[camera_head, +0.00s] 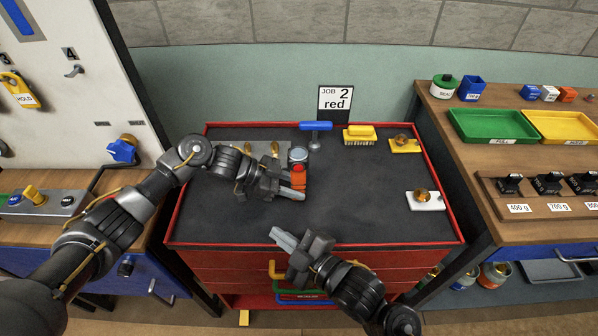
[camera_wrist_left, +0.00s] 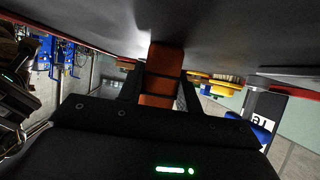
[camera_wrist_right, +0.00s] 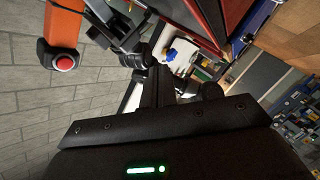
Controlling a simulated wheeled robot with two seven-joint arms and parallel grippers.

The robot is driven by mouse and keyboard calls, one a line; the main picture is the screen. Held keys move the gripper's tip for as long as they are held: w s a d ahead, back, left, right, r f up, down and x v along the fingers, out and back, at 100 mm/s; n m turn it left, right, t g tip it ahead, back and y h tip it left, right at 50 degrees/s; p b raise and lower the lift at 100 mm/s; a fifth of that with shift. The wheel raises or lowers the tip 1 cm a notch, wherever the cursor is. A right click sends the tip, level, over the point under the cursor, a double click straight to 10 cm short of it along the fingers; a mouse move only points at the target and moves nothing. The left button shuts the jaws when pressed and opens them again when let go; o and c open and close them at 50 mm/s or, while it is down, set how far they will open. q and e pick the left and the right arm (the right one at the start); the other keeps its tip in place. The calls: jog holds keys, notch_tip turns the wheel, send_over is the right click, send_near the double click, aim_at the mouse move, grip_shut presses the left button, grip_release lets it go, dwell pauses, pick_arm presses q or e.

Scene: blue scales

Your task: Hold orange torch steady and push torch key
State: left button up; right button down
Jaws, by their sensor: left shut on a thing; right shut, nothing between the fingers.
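My right gripper (camera_head: 281,238) is shut and empty, nearer the front edge and apart from the torch. The right wrist view shows the torch (camera_wrist_right: 62,28) at top left with the red key (camera_wrist_right: 64,62) exposed.
A blue-handled tool (camera_head: 316,127), a yellow brush (camera_head: 359,134), a yellow plate with a knob (camera_head: 404,145) and a white plate with a knob (camera_head: 425,202) stand around the back and right. A sign (camera_head: 335,100) reads "JOB 2 red". The worktop's right-middle is clear.

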jog(key=w+d+r+n+t, duration=0.1)
jog(key=d+r, duration=0.4)
jog(key=r, duration=0.1)
jog(key=w, duration=0.9)
jog(key=shift+a+r, duration=0.15)
jog(key=shift+a, duration=0.05)
jog(key=shift+w, duration=0.15)
dwell(1.7)
jog(key=shift+w, duration=0.35)
dwell(0.4)
jog(key=shift+s, duration=0.5)
jog(key=shift+s, duration=0.1)
jog(key=shift+s, duration=2.9)
